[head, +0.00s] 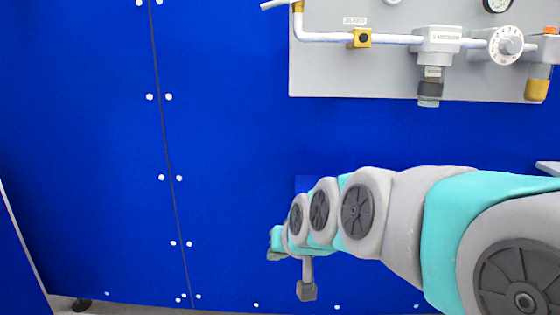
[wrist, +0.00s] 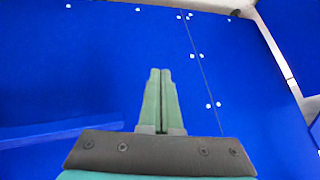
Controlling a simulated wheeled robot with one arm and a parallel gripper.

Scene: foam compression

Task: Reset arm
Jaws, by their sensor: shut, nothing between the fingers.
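My gripper (wrist: 160,72) is in the middle of the wrist view, its two green fingers side by side and touching, with nothing between them. Beyond the fingertips is the blue wall panel (wrist: 100,60). In the head view my teal and grey arm reaches in from the lower right towards the middle. Its far end is small and seen nearly end-on there, and the fingers cannot be made out clearly.
A grey panel (head: 400,75) with pipes, valves and a white dial (head: 505,45) is mounted on the blue wall (head: 230,130) at upper right, above my arm. A dark seam with white bolts runs down the wall. The wall left of my arm is bare.

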